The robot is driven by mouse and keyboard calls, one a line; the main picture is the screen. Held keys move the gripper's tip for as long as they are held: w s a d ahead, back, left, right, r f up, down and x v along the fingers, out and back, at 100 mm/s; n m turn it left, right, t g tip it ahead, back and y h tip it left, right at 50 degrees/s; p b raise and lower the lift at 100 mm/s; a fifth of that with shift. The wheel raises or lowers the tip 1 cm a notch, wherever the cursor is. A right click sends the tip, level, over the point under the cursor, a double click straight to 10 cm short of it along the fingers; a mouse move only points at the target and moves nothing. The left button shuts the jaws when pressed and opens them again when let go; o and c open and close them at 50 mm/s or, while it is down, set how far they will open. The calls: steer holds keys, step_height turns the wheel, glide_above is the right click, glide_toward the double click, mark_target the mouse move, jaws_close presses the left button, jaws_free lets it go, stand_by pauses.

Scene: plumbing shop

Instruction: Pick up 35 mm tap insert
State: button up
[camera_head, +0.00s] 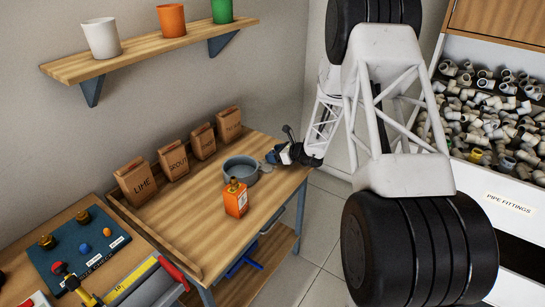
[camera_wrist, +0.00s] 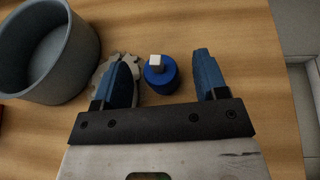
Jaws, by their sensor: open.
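In the wrist view, a short blue cylinder with a pale square stem on top, which looks like the tap insert (camera_wrist: 160,82), stands on the wooden table. My gripper (camera_wrist: 163,60) is open, with one blue finger on each side of it. There is a small gap to the left finger and a wider gap to the right finger. In the head view, my gripper (camera_head: 279,155) is low over the table's right end, and I cannot make out the insert there.
A grey round pan (camera_wrist: 45,50) stands left of the fingers. A grey toothed disc (camera_wrist: 103,74) lies partly behind the left finger. An orange bottle (camera_head: 235,198) and several paper bags (camera_head: 174,158) stand on the table (camera_head: 190,205). The table's edge is close on the right.

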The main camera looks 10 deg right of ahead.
steer(key=shift+w+a+f, duration=0.25)
steer(key=shift+w+a, duration=0.1)
steer(key=shift+a, duration=0.1)
stand_by(0.3)
steer(key=c, duration=1)
